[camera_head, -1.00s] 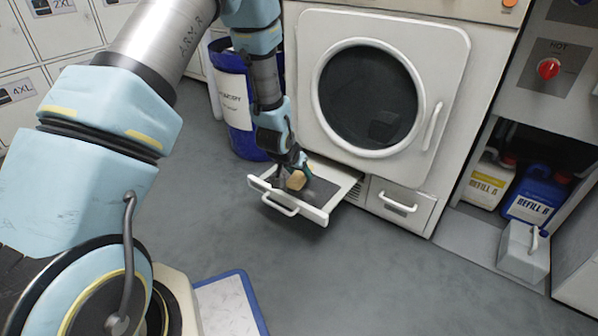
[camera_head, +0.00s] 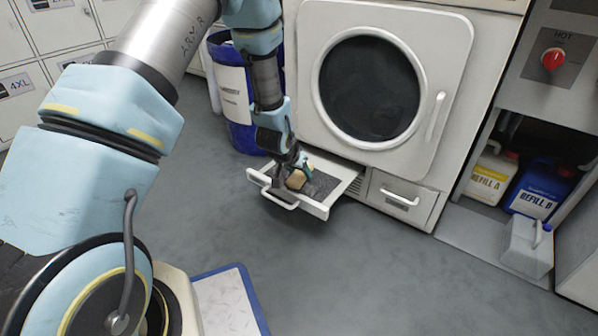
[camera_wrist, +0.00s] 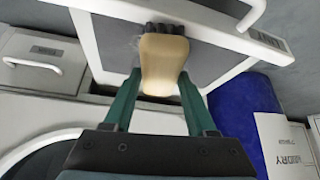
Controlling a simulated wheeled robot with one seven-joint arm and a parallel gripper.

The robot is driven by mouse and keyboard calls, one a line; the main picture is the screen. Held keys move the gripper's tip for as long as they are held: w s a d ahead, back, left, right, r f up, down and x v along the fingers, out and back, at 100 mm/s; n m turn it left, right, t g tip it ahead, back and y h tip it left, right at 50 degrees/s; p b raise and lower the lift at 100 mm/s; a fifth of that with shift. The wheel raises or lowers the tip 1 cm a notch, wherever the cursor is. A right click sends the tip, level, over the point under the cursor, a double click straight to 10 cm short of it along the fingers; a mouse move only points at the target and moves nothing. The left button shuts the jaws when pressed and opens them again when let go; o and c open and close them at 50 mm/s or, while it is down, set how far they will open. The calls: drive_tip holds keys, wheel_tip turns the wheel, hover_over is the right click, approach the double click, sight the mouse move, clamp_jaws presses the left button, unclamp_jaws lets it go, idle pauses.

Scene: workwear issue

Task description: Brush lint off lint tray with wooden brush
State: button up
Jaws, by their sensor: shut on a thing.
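The lint tray (camera_head: 325,208) is a white-rimmed drawer with a dark grey bed, pulled out below the dryer's round door. The wooden brush (camera_head: 296,179) has a pale wooden body and is over the tray. In the wrist view the brush (camera_wrist: 163,62) shows dark bristles at its far end, toward the tray's handle side. My gripper (camera_wrist: 160,85) is shut on the brush, with a teal finger on each side. A faint greyish patch that may be lint shows on the bed beside the bristles. Whether the bristles touch the bed is not clear.
The dryer (camera_head: 455,60) stands right behind the tray, with a small closed drawer (camera_head: 402,200) to the right. A blue bin (camera_head: 240,130) stands close left of the tray. Refill jugs (camera_head: 535,190) and a grey container (camera_head: 527,247) are at right.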

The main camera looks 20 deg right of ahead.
drive_tip(key=shift+s+d+f+p, duration=0.15)
drive_tip(key=shift+s+d, duration=0.3)
drive_tip(key=shift+s, duration=0.5)
drive_tip(key=shift+s+d+r+p, duration=0.1)
drive_tip(key=shift+s+d+p, duration=0.25)
drive_tip(key=shift+s, duration=0.55)
drive_tip(key=shift+f, duration=0.1)
drive_tip(key=shift+w+a+p, duration=0.15)
drive_tip(key=shift+w+a, duration=0.15)
drive_tip(key=shift+w, duration=0.3)
drive_tip(key=shift+w+a+p, duration=0.1)
drive_tip(key=shift+w+a, duration=0.15)
drive_tip(key=shift+w, duration=0.35)
drive_tip(key=shift+w+a+p, duration=0.15)
drive_tip(key=shift+w+a, duration=0.15)
drive_tip(key=shift+w, duration=0.3)
drive_tip(key=shift+r, duration=0.25)
drive_tip(key=shift+r+p, duration=2.45)
drive_tip(key=shift+r, duration=0.45)
wheel_tip(320, 180, up, 3)
drive_tip(key=shift+r+p, duration=0.1)
drive_tip(key=shift+p, duration=1.1)
